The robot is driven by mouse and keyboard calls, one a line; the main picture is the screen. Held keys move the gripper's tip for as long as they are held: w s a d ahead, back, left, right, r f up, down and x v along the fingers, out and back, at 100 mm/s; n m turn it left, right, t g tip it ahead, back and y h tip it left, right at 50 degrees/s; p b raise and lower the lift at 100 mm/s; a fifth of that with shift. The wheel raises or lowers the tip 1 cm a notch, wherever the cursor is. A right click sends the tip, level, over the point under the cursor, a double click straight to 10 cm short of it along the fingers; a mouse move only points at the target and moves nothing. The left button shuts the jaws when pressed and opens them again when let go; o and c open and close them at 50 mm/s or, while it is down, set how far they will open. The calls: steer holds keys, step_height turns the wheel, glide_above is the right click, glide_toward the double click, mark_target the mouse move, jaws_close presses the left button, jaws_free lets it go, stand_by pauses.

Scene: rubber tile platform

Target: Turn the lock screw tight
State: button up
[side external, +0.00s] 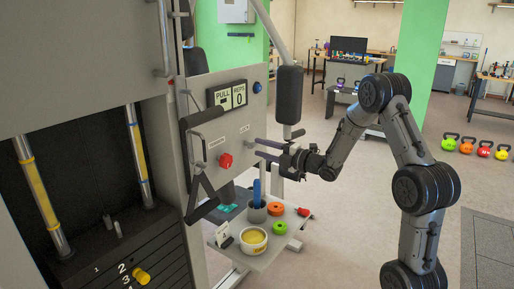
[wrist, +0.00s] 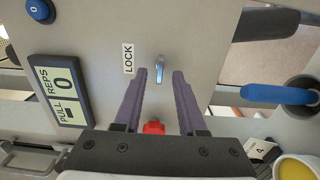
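The lock screw is a small silver wing-shaped piece on the grey panel. In the wrist view the lock screw (wrist: 161,70) stands beside the white LOCK label (wrist: 128,58). My gripper (wrist: 160,74) is open, with one dark purple finger on each side of the screw as seen from the wrist. I see clear gaps between the fingers and the screw. In the side view my gripper (side external: 257,148) points at the panel (side external: 232,124) from the right. The screw is too small to make out surely there.
A red knob (side external: 225,160) sits on the panel; it also shows between the fingers in the wrist view (wrist: 153,128). A PULL REPS display (side external: 227,95) is above. A black padded post (side external: 288,95) stands close by. Below, a shelf (side external: 262,258) holds cups and colored rings.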

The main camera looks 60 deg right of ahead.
mark_target(250, 145)
steer(key=shift+w, duration=1.2)
jaws_close()
